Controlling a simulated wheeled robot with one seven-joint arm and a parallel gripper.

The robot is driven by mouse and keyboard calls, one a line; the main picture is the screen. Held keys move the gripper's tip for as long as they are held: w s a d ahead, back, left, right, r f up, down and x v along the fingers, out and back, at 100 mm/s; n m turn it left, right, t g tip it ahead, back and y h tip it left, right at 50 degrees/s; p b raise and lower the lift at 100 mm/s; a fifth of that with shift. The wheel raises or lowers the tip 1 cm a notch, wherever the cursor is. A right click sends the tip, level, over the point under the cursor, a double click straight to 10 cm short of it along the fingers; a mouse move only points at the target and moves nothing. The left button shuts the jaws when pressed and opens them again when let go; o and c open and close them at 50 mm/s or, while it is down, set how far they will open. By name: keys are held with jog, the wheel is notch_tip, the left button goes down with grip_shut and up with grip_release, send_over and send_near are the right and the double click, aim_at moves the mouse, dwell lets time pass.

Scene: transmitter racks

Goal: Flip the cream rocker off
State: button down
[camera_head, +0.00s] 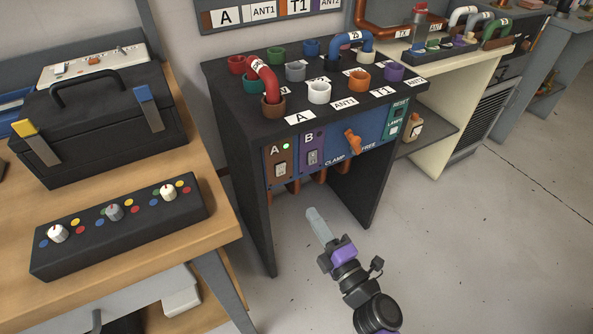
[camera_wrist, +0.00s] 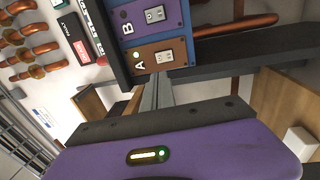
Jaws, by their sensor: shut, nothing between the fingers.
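On the front of the dark rack, a brown plate marked A (camera_head: 279,161) carries a cream rocker (camera_head: 281,170) and a lit green lamp. The wrist view shows this rocker (camera_wrist: 165,57) close up, just beyond my fingertips. Beside it, a purple plate marked B (camera_head: 312,149) has a similar pale rocker (camera_wrist: 155,14) and a dark lamp. My gripper (camera_head: 313,213) is shut and empty, below and in front of the rack, apart from the panel. In the wrist view the fingers (camera_wrist: 157,88) point at the lower edge of plate A. The tilt of the rockers is too small to read.
An orange clamp lever (camera_head: 353,141) sits right of plate B on the blue panel (camera_head: 372,131). Coloured sockets and a red bent pipe (camera_head: 265,78) stand on the rack top. A wooden bench (camera_head: 216,222) with a knob box (camera_head: 125,224) is at left. Floor at right is clear.

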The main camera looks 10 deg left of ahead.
aim_at(283, 167)
dwell(0.3)
jog(key=b+x, duration=0.3)
jog(key=x, duration=1)
jog(key=shift+w+a+b, duration=0.1)
jog(key=shift+w+b, duration=0.05)
jog(key=shift+b, duration=0.25)
jog(key=shift+w+a+r, duration=0.1)
jog(key=shift+w+a, duration=0.1)
jog(key=shift+w, duration=0.05)
